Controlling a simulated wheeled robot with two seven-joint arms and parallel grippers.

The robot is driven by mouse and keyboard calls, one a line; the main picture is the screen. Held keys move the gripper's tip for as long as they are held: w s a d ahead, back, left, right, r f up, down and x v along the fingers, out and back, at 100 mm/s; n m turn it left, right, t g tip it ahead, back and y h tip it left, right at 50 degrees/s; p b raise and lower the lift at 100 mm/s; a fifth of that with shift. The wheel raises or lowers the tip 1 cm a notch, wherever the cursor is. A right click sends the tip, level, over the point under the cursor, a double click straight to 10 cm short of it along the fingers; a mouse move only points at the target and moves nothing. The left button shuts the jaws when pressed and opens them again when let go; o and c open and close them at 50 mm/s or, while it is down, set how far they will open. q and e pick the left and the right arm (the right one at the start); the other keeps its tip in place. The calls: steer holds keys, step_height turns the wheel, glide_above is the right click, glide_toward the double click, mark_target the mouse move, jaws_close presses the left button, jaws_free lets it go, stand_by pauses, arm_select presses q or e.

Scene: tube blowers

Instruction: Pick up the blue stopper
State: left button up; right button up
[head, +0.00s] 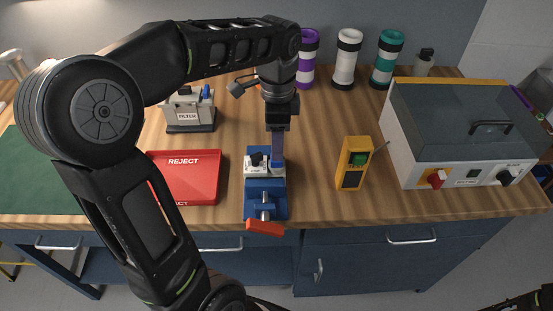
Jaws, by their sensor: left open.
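A small blue piece that looks like the blue stopper (278,167) shows on top of the white block of a blue vise-like fixture (266,195) on the bench. My left gripper (278,154) points straight down over the right part of this block, with its fingertips at or just above the blue piece. The left gripper is open. Its fingers overlap in this view, so I cannot tell whether they touch the piece. Another small blue part (207,92) stands on the grey FILTER box (188,126) behind.
A red REJECT tray (190,185) lies left of the fixture, and a yellow box with a green button (353,165) stands right. A large grey lidded machine (440,130) fills the right side. Purple, white and teal banded cylinders (346,60) stand at the back.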

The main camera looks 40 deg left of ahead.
mark_target(277, 163)
arm_select(q)
steer(key=shift+f, duration=0.35)
steer(key=shift+f, duration=0.1)
steer(key=f, duration=0.1)
steer(key=f+p, duration=0.1)
steer(key=f, duration=0.3)
steer(key=shift+w, duration=0.25)
jaws_close()
stand_by(0.6)
